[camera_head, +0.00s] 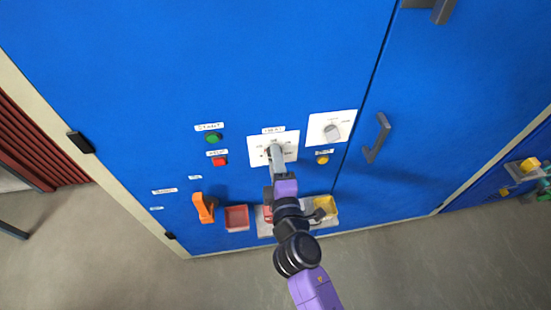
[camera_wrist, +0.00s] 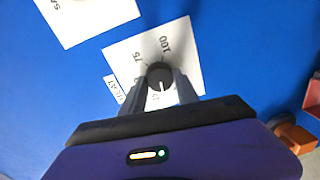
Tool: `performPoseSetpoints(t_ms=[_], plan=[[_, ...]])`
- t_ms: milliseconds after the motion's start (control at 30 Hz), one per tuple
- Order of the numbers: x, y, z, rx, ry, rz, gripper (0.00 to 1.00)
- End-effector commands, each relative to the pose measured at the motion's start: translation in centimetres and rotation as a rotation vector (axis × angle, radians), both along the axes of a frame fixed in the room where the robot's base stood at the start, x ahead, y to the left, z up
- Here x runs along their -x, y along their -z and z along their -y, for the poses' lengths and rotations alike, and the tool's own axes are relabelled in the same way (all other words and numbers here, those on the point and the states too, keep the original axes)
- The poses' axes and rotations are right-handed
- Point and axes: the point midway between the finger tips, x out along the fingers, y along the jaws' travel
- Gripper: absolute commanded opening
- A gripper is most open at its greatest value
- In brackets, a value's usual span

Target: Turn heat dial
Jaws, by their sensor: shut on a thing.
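The heat dial is a dark round knob with a white pointer line, on a white plate (camera_head: 288,141) on the blue cabinet front. In the wrist view the heat dial (camera_wrist: 159,75) sits between my fingers, in front of its plate (camera_wrist: 185,50) marked with numbers such as 75 and 100. A "HEAT" label (camera_wrist: 113,88) is beside the plate. My gripper (camera_wrist: 161,88) is shut on the dial, one finger on each side. In the head view my gripper (camera_head: 274,150) covers most of the dial, and the pointer's exact setting is hard to read.
A second white plate with a pale knob (camera_head: 332,132) is up and right. A green button (camera_head: 213,138), a red button (camera_head: 220,161) and an orange handle (camera_head: 204,207) are left. A grey door handle (camera_head: 377,138) is right.

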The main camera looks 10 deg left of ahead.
Motion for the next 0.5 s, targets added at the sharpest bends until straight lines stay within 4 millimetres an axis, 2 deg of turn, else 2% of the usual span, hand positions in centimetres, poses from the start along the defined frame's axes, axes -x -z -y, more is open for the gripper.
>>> performPoseSetpoints(t_ms=[500], plan=[[0.09, 0.22, -0.17, 0.448, -0.002, 0.127, 0.00]])
